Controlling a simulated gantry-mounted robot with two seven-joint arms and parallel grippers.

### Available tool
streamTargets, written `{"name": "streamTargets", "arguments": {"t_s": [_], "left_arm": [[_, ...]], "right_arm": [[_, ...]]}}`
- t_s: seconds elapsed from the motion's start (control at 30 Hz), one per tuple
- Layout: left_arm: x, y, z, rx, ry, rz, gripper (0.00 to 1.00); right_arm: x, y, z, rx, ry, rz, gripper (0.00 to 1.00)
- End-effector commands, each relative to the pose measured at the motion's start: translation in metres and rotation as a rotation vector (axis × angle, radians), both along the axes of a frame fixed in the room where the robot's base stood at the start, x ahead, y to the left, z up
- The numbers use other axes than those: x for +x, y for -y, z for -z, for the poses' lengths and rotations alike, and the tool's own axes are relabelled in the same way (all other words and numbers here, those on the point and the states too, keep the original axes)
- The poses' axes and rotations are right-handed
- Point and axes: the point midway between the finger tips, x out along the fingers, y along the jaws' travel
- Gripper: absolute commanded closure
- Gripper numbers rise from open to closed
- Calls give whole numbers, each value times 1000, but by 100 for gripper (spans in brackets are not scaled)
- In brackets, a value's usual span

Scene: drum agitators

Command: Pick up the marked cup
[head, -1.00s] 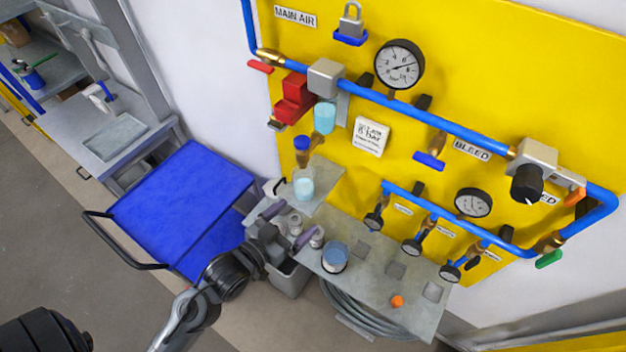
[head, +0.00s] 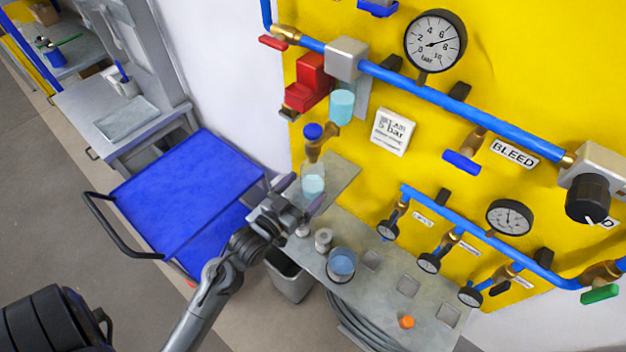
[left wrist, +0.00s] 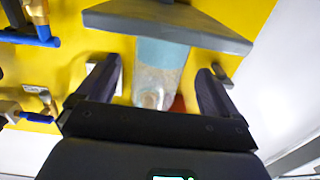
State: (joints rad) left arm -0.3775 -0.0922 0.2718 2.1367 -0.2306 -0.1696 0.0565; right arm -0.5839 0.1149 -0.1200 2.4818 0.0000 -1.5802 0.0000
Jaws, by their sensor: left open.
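A clear cup with pale blue liquid (head: 313,185) stands on the small grey shelf by the yellow panel in the head view. A second, wider cup with blue content (head: 341,261) stands on the grey bench below. I cannot make out a mark on either. My left gripper (head: 302,194) is open, just in front of the clear cup at the shelf edge. The left wrist view looks upside down; a clear vessel with a teal end (left wrist: 160,68) shows between the spread fingers of my left gripper (left wrist: 158,85), with no grip visible. My right gripper is out of view.
Small grey cylinders (head: 323,240) stand on the bench (head: 385,285) beside the wider cup. A blue cart (head: 190,180) and a grey bin (head: 289,281) are to the left and below. Pipes and gauges fill the panel.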

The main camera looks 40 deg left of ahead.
Motion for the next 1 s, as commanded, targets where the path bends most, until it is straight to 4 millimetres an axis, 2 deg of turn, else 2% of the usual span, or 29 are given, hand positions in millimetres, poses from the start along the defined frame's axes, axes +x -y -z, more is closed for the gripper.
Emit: {"name": "streamTargets", "arguments": {"t_s": [0.17, 0.3, 0.5, 0.8, 0.87, 1.0], "left_arm": [[11, 0, -4, -1, 1, 0, 6], [30, -1, -9, -2, 2, 0, 6], [49, -2, -7, -1, 0, 0, 6], [53, -2, -6, 0, 0, -1, 6], [52, -2, -6, 0, 0, 0, 14], [52, -2, -6, 0, 0, 0, 35]], "right_arm": [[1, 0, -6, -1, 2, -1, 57], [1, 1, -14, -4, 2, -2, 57], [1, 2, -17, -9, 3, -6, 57], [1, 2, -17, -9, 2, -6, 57], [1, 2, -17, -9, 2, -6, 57], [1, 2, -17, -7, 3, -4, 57]]}}
